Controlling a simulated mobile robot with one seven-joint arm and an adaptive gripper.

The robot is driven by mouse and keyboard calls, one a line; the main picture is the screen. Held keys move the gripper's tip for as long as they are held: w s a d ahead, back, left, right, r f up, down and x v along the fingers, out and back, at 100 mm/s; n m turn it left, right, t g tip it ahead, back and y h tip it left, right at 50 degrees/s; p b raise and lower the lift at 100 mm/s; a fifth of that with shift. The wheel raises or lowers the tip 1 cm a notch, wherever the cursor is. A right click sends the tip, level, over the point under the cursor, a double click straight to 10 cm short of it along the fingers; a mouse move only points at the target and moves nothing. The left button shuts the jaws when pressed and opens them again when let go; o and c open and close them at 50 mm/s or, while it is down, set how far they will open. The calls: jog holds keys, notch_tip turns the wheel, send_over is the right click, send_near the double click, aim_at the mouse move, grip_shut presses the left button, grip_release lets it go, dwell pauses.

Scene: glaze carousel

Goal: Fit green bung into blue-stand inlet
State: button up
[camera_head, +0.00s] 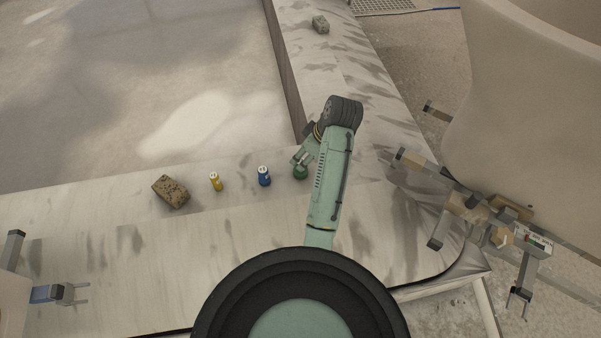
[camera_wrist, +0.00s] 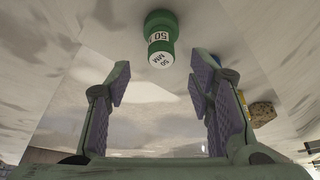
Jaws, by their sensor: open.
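The green bung (camera_head: 300,172) stands on the pale bench, at the right end of a row of bungs. In the wrist view the green bung (camera_wrist: 161,30) is at top centre, its white "50 MM" label facing the camera. My gripper (camera_head: 301,158) is just by the bung, partly hidden by my arm. In the wrist view my gripper (camera_wrist: 163,82) is open, with nothing between its pads; the bung lies ahead of the gap, roughly centred. A blue-banded fitting with prongs (camera_head: 68,293) is at the lower left; I cannot tell whether it is the blue-stand inlet.
A blue bung (camera_head: 264,176), a yellow bung (camera_head: 215,181) and a speckled brown block (camera_head: 170,191) lie left of the green bung. A grey block (camera_head: 320,24) sits at the far end. Several pipe-like fittings (camera_head: 470,212) stand at right. The bench front left of centre is clear.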

aim_at(300, 161)
jog(key=x, duration=0.5)
jog(key=shift+s+f+p, duration=0.15)
jog(key=shift+f+p, duration=0.25)
grip_shut()
